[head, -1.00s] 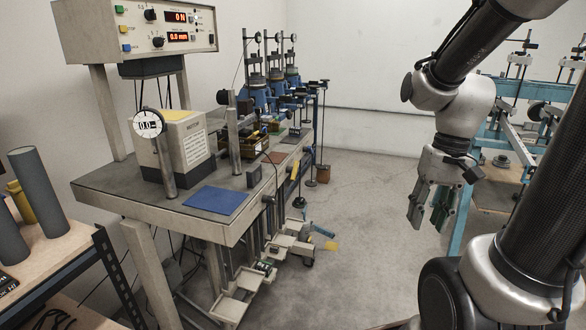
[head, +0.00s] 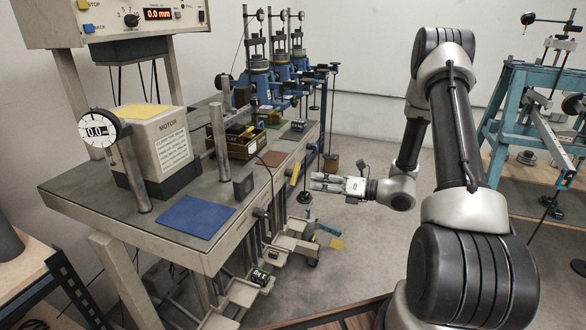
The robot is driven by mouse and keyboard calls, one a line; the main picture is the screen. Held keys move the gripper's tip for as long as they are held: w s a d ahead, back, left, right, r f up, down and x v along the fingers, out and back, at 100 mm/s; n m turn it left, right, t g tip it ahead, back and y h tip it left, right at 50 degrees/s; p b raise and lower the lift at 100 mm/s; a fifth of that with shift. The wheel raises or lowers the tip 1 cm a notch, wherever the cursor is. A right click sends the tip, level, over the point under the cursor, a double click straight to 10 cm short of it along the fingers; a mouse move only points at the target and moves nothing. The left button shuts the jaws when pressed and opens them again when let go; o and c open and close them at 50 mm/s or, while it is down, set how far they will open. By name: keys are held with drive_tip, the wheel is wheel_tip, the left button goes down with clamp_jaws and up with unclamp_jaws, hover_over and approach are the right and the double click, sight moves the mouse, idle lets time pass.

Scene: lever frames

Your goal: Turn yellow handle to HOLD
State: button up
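A narrow yellow handle (head: 295,174) is at the front edge of the grey machine table, in the middle of the head view. It stands upright with a slight tilt. No HOLD marking is readable near it. My gripper (head: 312,182) lies just to the right of the handle in the picture, level, with its fingers pointing left at it. The two fingers show one above the other with a gap between them, open and empty. A gap shows between the fingertips and the handle; I cannot tell the depth between them.
Weight hangers and a yellow plate (head: 337,244) are low in front. A teal frame (head: 490,125) stands right. Floor between is open.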

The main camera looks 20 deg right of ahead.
sight(296, 173)
drive_tip(key=shift+m+t, duration=0.4)
drive_tip(key=shift+m, duration=0.5)
drive_tip(key=x, duration=0.5)
drive_tip(key=r+x, duration=0.1)
drive_tip(key=x, duration=0.2)
drive_tip(key=shift+w+d+r, duration=0.1)
drive_tip(key=shift+w, duration=0.25)
clamp_jaws()
